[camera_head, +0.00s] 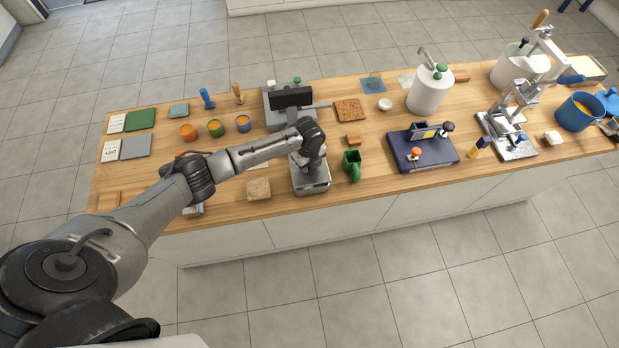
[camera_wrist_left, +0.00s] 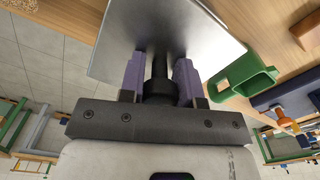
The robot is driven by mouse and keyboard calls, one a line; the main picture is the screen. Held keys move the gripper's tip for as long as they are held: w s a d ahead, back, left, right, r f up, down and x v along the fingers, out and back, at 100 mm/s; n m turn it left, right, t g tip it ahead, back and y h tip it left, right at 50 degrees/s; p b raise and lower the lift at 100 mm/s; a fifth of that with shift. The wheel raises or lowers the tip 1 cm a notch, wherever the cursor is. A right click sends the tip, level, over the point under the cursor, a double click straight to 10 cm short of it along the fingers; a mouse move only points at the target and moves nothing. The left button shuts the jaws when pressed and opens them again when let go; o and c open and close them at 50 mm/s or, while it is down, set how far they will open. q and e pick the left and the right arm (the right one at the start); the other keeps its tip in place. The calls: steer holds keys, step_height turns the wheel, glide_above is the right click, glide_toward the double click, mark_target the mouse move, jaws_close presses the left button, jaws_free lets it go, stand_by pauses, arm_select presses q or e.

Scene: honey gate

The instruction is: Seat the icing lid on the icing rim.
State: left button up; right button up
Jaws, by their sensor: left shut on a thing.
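My left gripper (camera_head: 310,176) points down over the middle of the wooden counter. In the left wrist view its two purple fingers (camera_wrist_left: 160,75) are shut on a black knob or post (camera_wrist_left: 159,68). Beyond the knob lies a flat silver metal plate (camera_wrist_left: 165,28), which seems joined to it. The wrist hides most of this thing in the head view. I cannot tell which things are the icing lid and icing rim. A blue pot (camera_head: 572,115) stands at the far right, with a blue knobbed piece (camera_head: 607,98) beside it. My right gripper is not in view.
A dark blue base (camera_head: 424,156) and a white canister (camera_head: 429,90) stand further right.

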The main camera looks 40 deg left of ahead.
arm_select(q)
steer(key=shift+f+b, duration=0.3)
steer(key=shift+f, duration=0.2)
stand_by(0.3)
steer(key=shift+f+b, duration=0.35)
steer(key=shift+f, duration=0.25)
stand_by(0.9)
stand_by(0.4)
stand_by(0.5)
steer(key=shift+f, duration=0.45)
stand_by(0.6)
stand_by(0.4)
